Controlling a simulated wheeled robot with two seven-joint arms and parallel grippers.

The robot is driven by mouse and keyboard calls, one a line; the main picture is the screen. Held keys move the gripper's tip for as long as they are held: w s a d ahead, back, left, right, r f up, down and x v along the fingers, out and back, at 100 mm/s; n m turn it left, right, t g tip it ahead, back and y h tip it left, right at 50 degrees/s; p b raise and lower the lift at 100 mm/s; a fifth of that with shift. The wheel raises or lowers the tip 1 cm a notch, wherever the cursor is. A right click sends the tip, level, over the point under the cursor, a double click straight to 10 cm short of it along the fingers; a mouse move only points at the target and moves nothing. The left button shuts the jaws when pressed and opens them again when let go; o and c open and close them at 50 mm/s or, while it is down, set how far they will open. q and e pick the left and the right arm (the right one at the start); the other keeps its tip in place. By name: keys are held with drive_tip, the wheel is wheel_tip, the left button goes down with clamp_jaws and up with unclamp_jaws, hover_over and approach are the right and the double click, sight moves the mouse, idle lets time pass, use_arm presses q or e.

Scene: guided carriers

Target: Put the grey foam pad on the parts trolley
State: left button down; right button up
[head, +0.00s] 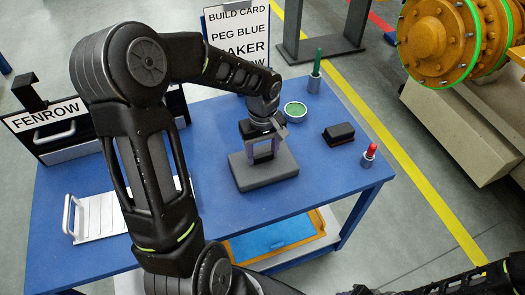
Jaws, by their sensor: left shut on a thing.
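The grey foam pad (262,174) is a thick dark grey block over the middle of a blue-topped table (215,221). My left gripper (263,156) points down from above and is shut on the pad. I cannot tell whether the pad touches the tabletop or hangs just above it. I cannot tell whether this blue table is the parts trolley; no other trolley is clear. Part of my right arm shows at the lower right, but its gripper is out of view.
On the table are a green-topped round container (294,112), a green peg (316,66), a black block (339,134), a red-topped piece (369,154) and a white ribbed tray (98,216). A FENROW-labelled box (50,139) stands left. An orange-rimmed blue tray (272,237) sits below.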

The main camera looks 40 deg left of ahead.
use_arm(q)
drive_tip(key=shift+f, duration=0.1)
drive_tip(key=shift+f, duration=0.15)
drive_tip(key=c, duration=0.6)
unclamp_jaws()
drive_tip(key=shift+o, duration=0.2)
wheel_tip(320, 180, up, 12)
drive_tip(key=b, duration=0.1)
drive_tip(key=shift+r, duration=0.2)
